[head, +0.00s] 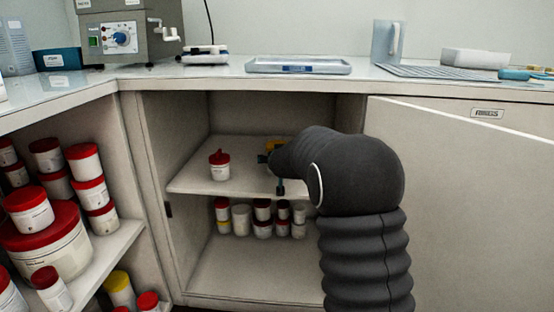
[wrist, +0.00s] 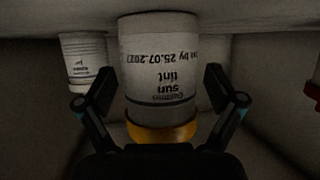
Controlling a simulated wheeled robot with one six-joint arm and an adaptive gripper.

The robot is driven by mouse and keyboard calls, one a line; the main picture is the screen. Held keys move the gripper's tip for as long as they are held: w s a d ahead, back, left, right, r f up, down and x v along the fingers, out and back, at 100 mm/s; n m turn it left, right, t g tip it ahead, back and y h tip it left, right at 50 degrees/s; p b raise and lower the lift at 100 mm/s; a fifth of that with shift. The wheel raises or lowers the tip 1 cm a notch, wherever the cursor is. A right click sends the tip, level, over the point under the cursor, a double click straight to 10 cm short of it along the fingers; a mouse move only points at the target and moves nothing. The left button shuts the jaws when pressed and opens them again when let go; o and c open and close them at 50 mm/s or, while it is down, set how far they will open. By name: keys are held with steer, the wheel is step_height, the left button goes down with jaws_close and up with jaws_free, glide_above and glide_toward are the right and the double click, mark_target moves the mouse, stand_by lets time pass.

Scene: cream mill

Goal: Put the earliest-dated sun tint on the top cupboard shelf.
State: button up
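A white tub with a yellow-orange lid stands on the upper cupboard shelf (head: 235,184). In the head view only its lid (head: 274,145) shows past my arm. In the wrist view, which is upside down, the tub (wrist: 162,62) fills the middle; its label reads "sun tint" and a date, 25.07.202-something, last digit unclear. My gripper (wrist: 160,92) has a finger on each side of the tub, with narrow gaps, so it looks open around it. My gripper (head: 265,158) is partly hidden by my arm in the head view.
A red-lidded tub (head: 219,165) stands left on the same shelf. Another pale tub (wrist: 85,62) shows in the wrist view. Several tubs (head: 263,229) stand on the lower level. The cupboard door (head: 470,210) is open at right. Red-lidded tubs (head: 85,162) fill the left shelves.

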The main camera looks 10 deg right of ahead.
steer(key=shift+s+r, duration=0.15)
steer(key=shift+r, duration=0.05)
steer(key=s+a+r+n+g+y+p, duration=0.1)
steer(key=s+a+r, duration=0.2)
steer(key=s, duration=0.8)
steer(key=s+a+r+g+y+p, duration=0.15)
steer(key=s+r, duration=0.25)
steer(key=s, duration=0.7)
steer(key=s+f+g, duration=0.2)
steer(key=s+f, duration=0.1)
steer(key=s, duration=1.2)
steer(key=s+f+g, duration=0.3)
steer(key=s+f, duration=0.1)
steer(key=s, duration=1.1)
steer(key=shift+s+f+h+b, duration=0.15)
steer(key=shift+s+h+b, duration=0.15)
steer(key=shift+h, duration=0.15)
